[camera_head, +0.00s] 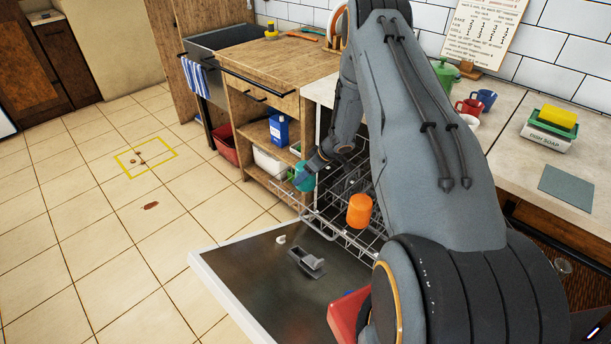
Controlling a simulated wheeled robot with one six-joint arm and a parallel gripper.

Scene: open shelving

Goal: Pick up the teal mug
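The teal mug (304,178) is at the left edge of the dishwasher's wire rack (352,186), in the middle of the view. My gripper (312,168) is right at the mug, on its upper right side, and covers part of it. The fingers are small and dark here. I cannot tell whether they are around the mug or only beside it, or whether they touch it. My arm comes down from the upper right and hides much of the rack.
An orange cup (359,211) stands in the rack. The open dishwasher door (262,290) lies low in front. A wooden shelf unit (262,135) holds a blue box (279,130) behind the mug. Red (468,107) and blue (486,99) mugs stand on the counter. Floor at left is mostly clear.

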